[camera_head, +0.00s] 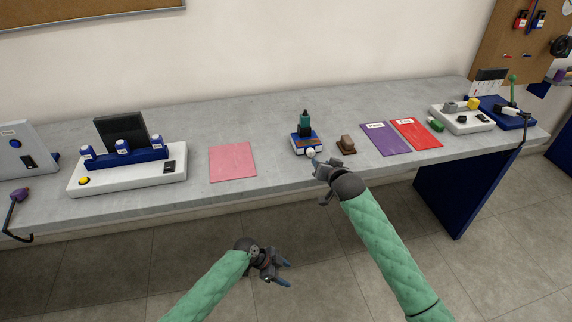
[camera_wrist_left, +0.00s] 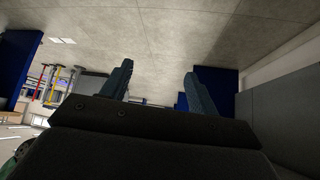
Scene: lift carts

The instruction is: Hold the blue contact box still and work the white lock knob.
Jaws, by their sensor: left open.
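The blue contact box (camera_head: 301,138) sits on the grey bench, with a dark green upright part (camera_head: 305,122) on top. The white lock knob (camera_head: 310,153) is on its front side, facing me. My right gripper (camera_head: 318,163) is at the bench's front edge, just in front of the knob. Whether its fingers touch the knob, and how far they are apart, is too small to tell. My left gripper (camera_head: 280,275) is low in front of the bench, over the floor, away from the box. Its two fingers stand apart and empty in the left wrist view (camera_wrist_left: 158,85).
A brown block (camera_head: 347,145) stands right of the box. A pink sheet (camera_head: 232,162) lies left; purple (camera_head: 385,139) and red (camera_head: 416,134) sheets lie right. A white base with blue units (camera_head: 126,174) is further left. A white device (camera_head: 462,119) is far right.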

